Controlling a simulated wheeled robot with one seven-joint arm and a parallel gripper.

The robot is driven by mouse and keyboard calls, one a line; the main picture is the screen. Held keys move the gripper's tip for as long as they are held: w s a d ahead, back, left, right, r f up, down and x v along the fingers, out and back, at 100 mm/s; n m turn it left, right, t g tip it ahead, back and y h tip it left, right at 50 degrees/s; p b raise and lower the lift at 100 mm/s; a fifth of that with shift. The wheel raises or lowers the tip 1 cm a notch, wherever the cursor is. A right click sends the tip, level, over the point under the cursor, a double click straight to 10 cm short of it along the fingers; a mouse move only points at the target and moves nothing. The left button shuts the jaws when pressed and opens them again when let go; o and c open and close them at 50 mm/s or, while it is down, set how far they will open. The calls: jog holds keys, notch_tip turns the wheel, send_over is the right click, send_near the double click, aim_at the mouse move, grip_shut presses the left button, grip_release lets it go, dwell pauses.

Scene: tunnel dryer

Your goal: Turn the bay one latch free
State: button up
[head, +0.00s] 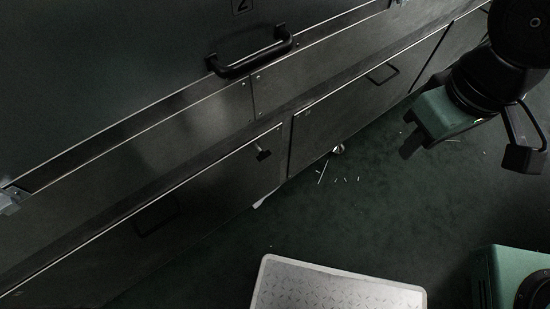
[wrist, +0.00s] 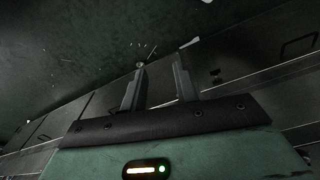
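A small dark latch knob (head: 263,153) sits near the upper right corner of a lower metal panel (head: 215,180) in the head view. It also shows as a small dark piece in the wrist view (wrist: 215,73), right of the fingers. My gripper (head: 408,132) is at the right in the head view, well apart from the knob. In the wrist view its two fingers (wrist: 159,63) stand apart with nothing between them.
A black bar handle (head: 250,52) juts from the upper door. Metal clasps (head: 10,198) sit at the left edge. A pale treaded plate (head: 335,288) lies at the bottom. White scraps (head: 340,178) and a small round fitting (head: 338,149) show near the panel foot. The dark green floor between is mostly clear.

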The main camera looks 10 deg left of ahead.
jog(key=w+f+b, duration=0.5)
jog(key=w+f, duration=0.1)
jog(key=f, duration=0.5)
jog(key=m+g+y+b, duration=0.2)
jog(key=m+y+b, duration=0.4)
jog(key=y+b, duration=1.1)
send_near(268, 156)
jog(key=shift+y, duration=0.4)
jog(key=a, duration=0.5)
jog(key=a+f, duration=0.1)
jog(key=a, duration=0.2)
jog(key=shift+s+a+b, duration=0.3)
jog(key=shift+b, duration=0.05)
jog(key=shift+c, duration=0.3)
grip_shut()
